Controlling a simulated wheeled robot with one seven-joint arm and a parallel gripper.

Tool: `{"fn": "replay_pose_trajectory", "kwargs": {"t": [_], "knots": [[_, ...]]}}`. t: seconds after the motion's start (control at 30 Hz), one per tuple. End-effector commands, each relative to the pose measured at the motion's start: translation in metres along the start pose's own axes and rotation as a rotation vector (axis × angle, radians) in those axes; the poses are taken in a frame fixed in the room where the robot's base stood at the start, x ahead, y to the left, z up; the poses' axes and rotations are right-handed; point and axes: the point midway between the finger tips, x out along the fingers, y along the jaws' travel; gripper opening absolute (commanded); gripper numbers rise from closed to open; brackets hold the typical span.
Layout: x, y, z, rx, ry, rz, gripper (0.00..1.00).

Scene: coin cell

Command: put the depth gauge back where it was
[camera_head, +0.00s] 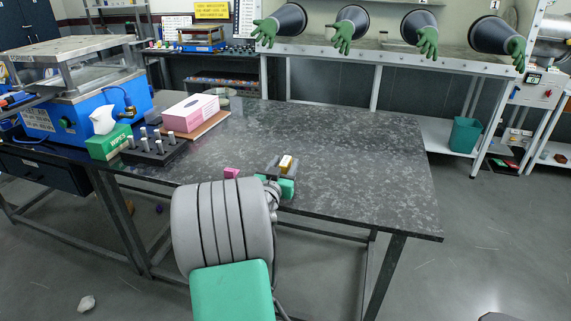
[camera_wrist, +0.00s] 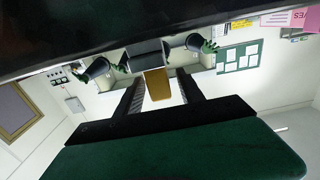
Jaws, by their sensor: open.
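A small yellow block (camera_head: 286,162) with a dark grey body shows at the table's near edge, just beyond my arm. In the wrist view a tan-yellow piece (camera_wrist: 157,86) with a grey block (camera_wrist: 148,54) behind it lies between the fingers of my gripper (camera_wrist: 160,76). This may be the depth gauge, but I cannot tell for sure. My gripper is open, its two dark fingers on either side of the piece; whether either touches it is unclear. In the head view my arm and the green hand part hide most of the gripper.
The speckled dark table (camera_head: 350,165) is clear on its right side. On its left stand a black rack (camera_head: 154,152) with several metal pegs, a green wipes box (camera_head: 109,143), a pink box (camera_head: 190,113) and a blue machine (camera_head: 80,110). A small pink item (camera_head: 232,172) lies near my arm.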

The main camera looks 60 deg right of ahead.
Motion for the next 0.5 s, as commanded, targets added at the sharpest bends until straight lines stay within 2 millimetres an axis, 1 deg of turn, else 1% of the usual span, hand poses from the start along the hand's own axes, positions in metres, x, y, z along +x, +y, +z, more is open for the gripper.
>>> {"fn": "replay_pose_trajectory", "kwargs": {"t": [0.07, 0.17, 0.2, 0.27, 0.5], "knots": [[0.000, 0.000, 0.000, 0.000, 0.000, 0.000, 0.45], [0.000, 0.000, -0.007, 0.000, 0.000, 0.000, 0.45], [-0.005, -0.001, -0.003, -0.001, -0.001, -0.002, 0.45], [-0.017, -0.002, -0.002, 0.000, 0.000, -0.004, 0.45], [-0.080, -0.003, -0.001, 0.000, 0.002, -0.007, 0.45]]}}
